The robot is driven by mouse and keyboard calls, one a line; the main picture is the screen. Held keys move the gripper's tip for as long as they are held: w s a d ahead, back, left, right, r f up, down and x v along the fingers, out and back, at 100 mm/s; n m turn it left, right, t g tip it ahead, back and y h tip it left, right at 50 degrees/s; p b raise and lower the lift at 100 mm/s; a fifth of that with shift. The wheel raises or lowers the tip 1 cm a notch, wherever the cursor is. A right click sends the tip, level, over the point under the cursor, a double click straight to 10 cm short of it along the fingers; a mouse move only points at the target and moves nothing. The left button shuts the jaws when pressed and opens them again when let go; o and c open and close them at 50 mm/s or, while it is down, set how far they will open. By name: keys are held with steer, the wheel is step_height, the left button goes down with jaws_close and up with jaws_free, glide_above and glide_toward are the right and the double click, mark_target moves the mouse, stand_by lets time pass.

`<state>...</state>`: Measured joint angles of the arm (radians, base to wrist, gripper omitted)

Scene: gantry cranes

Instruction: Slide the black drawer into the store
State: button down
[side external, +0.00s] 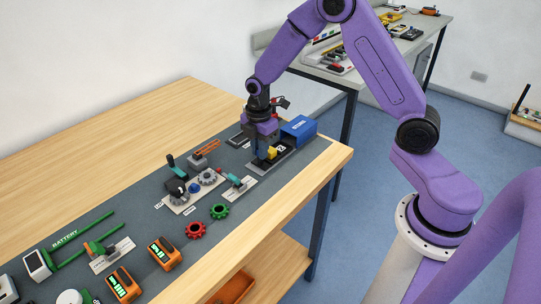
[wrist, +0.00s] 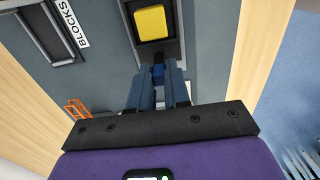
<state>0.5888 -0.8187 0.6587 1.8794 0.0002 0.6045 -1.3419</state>
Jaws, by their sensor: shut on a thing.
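The black drawer (wrist: 174,45) lies on the grey mat and carries a yellow block (wrist: 151,23). In the side view my gripper (side external: 264,152) partly hides the drawer. The blue store (side external: 299,128) stands just beyond the drawer, near the table's right end. The wrist view does not show the store, and how far the drawer is from its opening is hard to tell.
A dark tray labelled BLOCKS (wrist: 45,32) lies beside the drawer. Gear parts (side external: 190,187), a red gear (side external: 196,230), a green gear (side external: 219,211) and orange battery units (side external: 165,253) lie further left on the mat. The back strip of wooden tabletop (side external: 120,140) is clear.

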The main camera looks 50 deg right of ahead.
steer(key=shift+w+d, duration=0.1)
steer(key=shift+d, duration=5.75)
steer(key=c, duration=1)
jaws_free()
step_height(320, 180, up, 7)
steer(key=shift+a, duration=0.1)
